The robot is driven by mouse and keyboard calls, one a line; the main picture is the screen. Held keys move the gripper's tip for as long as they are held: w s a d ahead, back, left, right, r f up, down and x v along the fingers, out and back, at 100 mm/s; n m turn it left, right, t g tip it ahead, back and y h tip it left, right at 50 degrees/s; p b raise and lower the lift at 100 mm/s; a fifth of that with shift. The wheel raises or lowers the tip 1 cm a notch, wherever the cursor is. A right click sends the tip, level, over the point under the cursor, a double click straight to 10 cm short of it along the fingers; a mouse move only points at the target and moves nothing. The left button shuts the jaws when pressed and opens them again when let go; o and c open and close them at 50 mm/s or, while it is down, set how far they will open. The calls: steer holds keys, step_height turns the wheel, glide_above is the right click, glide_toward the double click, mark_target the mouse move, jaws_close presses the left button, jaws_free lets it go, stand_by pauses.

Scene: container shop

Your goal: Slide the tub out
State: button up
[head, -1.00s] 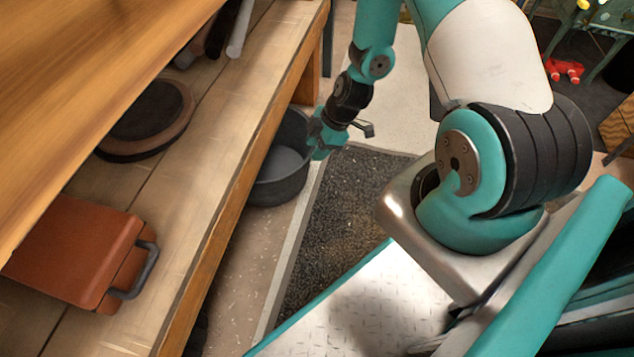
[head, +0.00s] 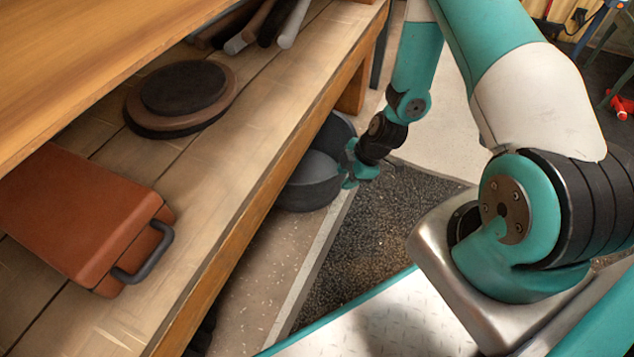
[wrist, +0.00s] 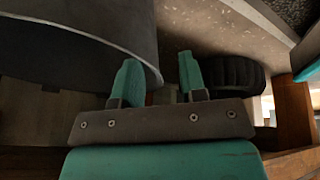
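The tub (head: 312,182) is dark grey, round and open-topped. In the head view it is on the floor, partly under the wooden bench, whose front edge hides its left part. My gripper (head: 348,172) is low at the tub's right side, close to its rim. In the wrist view the tub's curved wall (wrist: 85,35) fills the upper left. My gripper (wrist: 158,70) shows two teal fingers spread apart, the left one overlapping the tub's edge. I cannot tell whether the fingers touch the tub.
The bench (head: 255,150) runs along the left, with a leg (head: 355,92) behind the tub. An orange-brown case (head: 80,215) and a round dark disc (head: 183,92) lie on its shelf. A dark speckled mat (head: 385,235) lies right of the tub.

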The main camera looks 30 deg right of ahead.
mark_target(308, 183)
steer(key=w+a+b, duration=0.1)
steer(key=a, duration=0.1)
steer(key=w+a+b, duration=0.1)
steer(key=w+a, duration=0.1)
steer(key=w+a+b, duration=0.1)
steer(key=w+a, duration=0.1)
steer(key=a, duration=0.1)
steer(key=shift+a+f, duration=0.1)
steer(key=shift+f, duration=0.05)
steer(key=b+x, duration=0.1)
steer(key=x, duration=0.2)
steer(key=shift+s+d+f+b, duration=0.15)
steer(key=shift+s+d+b, duration=0.05)
steer(key=shift+b, duration=0.2)
steer(key=shift+w+a+f+b, duration=0.1)
steer(key=shift+a+f+b, duration=0.1)
steer(key=shift+f, duration=0.1)
steer(key=shift+w+a+f+b, duration=0.1)
steer(key=shift+w+f+b, duration=0.1)
steer(key=shift+f, duration=0.15)
jaws_close()
